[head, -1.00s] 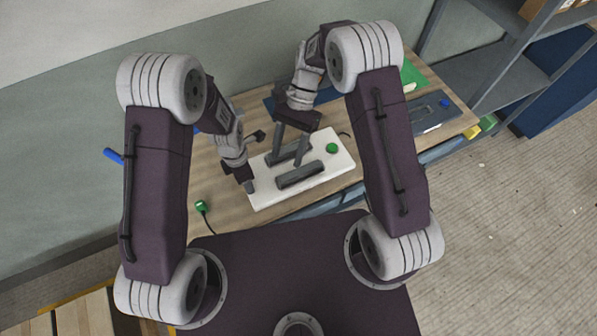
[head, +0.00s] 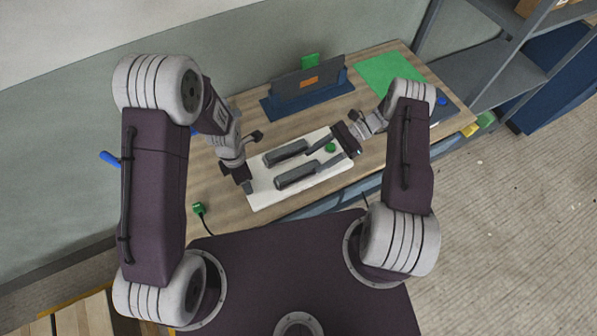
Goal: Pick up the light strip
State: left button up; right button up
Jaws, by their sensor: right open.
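I cannot make out for certain which thing is the light strip. A white board (head: 262,199) lies on the bench, with two dark grey bars on it, a far bar (head: 283,154) and a near bar (head: 294,176). My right gripper (head: 316,157) is open over the board's right part, its fingers pointing left towards the right ends of the bars. I cannot tell whether the fingers touch them. A green round piece (head: 330,147) shows between the fingers. My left gripper (head: 248,187) points down at the board's left edge; its jaw opening is unclear.
A dark upright panel with an orange patch (head: 309,82) stands in a blue base (head: 283,112) at the back. A green mat (head: 375,72) lies at the back right. A green plug-like piece (head: 198,208) with a cable is at the front left. Shelves (head: 480,75) stand right.

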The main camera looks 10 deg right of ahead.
aim_at(299, 170)
jog(key=x, duration=0.6)
jog(key=shift+r, duration=0.1)
grip_shut()
notch_tip(299, 170, up, 10)
dwell(0.4)
pick_arm(q)
jog(key=shift+w, duration=0.1)
jog(key=o, duration=1.9)
jog(key=shift+r, duration=0.1)
